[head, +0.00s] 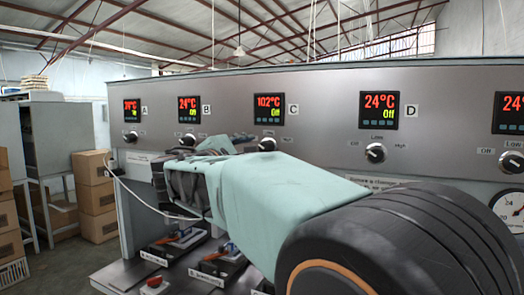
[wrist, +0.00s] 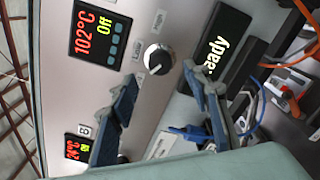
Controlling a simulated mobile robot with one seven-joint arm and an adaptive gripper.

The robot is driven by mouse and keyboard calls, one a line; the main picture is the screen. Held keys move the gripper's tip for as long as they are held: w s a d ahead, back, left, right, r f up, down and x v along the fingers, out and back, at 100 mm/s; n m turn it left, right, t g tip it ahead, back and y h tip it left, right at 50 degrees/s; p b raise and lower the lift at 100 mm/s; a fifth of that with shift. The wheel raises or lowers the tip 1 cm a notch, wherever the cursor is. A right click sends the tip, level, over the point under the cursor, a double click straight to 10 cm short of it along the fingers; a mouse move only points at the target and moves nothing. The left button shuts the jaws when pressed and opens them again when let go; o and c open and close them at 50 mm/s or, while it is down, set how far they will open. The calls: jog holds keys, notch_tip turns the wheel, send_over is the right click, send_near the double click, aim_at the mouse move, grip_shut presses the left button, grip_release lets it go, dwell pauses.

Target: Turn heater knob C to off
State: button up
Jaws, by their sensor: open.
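Heater knob C (head: 267,145) is a dark round knob with a pale face on the metal panel, below the display marked C (head: 268,110). In the wrist view the same knob (wrist: 159,58) shows beside its display (wrist: 99,37), which reads 102°C in red and "Off" in green. My gripper (wrist: 158,78) is open, its two blue-grey fingers pointing toward the panel on either side of the knob. I cannot tell whether they touch it. In the head view my gripper (head: 238,146) is just left of the knob, partly hidden by my arm.
Displays A (head: 132,111), B (head: 189,109) and D (head: 379,110) share the panel, with knob D (head: 376,153) to the right. A "Ready" screen (wrist: 218,42) and orange-handled clamps (wrist: 290,98) lie near my gripper. Cardboard boxes (head: 94,195) stand at left.

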jog(key=v, duration=0.6)
jog(key=shift+s, duration=0.1)
